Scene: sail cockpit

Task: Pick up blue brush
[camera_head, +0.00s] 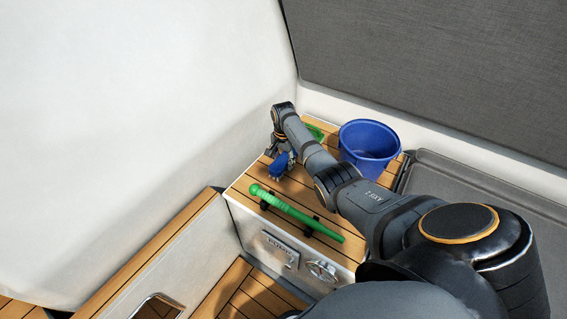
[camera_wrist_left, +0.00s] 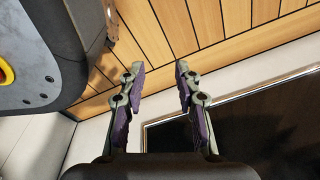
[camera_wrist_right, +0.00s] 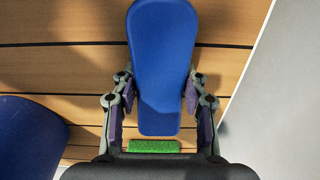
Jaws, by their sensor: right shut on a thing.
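The blue brush (camera_head: 280,165) is at the wooden bench top in the head view, below my right gripper (camera_head: 277,150). In the right wrist view the blue brush (camera_wrist_right: 162,70) lies lengthwise between the two fingers of my right gripper (camera_wrist_right: 157,92), which are shut on its sides. Whether it touches the bench cannot be told. My left gripper (camera_wrist_left: 156,75) shows only in the left wrist view, with its fingers apart and nothing between them.
A blue bucket (camera_head: 368,146) stands on the bench right of my right forearm. A green handle (camera_head: 295,212) lies in black clips at the bench's front. A green thing (camera_head: 316,132) is partly hidden behind my arm. White walls border the bench's left and back.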

